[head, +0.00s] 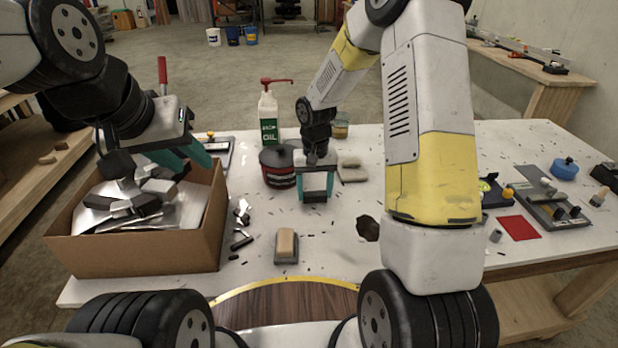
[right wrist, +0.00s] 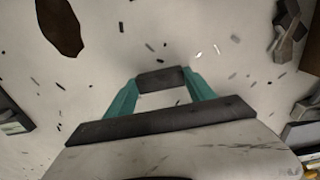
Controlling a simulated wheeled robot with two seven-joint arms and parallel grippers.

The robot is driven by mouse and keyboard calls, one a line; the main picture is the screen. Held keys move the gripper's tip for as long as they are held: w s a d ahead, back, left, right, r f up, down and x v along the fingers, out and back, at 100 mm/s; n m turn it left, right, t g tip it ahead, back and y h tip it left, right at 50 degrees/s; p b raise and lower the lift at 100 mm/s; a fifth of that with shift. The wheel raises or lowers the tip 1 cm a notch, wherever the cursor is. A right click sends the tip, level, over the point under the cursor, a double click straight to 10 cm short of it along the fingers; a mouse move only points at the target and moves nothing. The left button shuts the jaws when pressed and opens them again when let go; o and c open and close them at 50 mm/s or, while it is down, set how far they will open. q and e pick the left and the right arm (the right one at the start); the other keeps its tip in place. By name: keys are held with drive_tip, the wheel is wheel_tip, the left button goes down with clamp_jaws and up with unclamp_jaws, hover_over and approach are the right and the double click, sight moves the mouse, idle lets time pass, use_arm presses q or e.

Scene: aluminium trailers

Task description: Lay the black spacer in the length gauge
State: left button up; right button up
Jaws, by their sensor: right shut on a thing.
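My right gripper (head: 315,198) hangs over the middle of the white table. In the right wrist view its teal fingers (right wrist: 162,88) are shut on a short dark block, which looks like the black spacer (right wrist: 162,77). The block is held between the fingertips, above the table top. In the head view I cannot make it out clearly. A grey metal fixture (head: 552,208) with dark blocks and an orange knob lies at the right of the table. It may be the length gauge, but I cannot be sure. My left gripper (head: 186,160) is open and empty over the cardboard box.
The cardboard box (head: 140,238) of metal scraps stands at the left. A brush (head: 286,246), a brown lump (head: 367,228), a red cloth (head: 519,227) and scattered black bits lie about.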

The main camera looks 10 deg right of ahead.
drive_tip(key=shift+f, duration=0.45)
drive_tip(key=shift+f, duration=0.15)
drive_tip(key=o, duration=1.3)
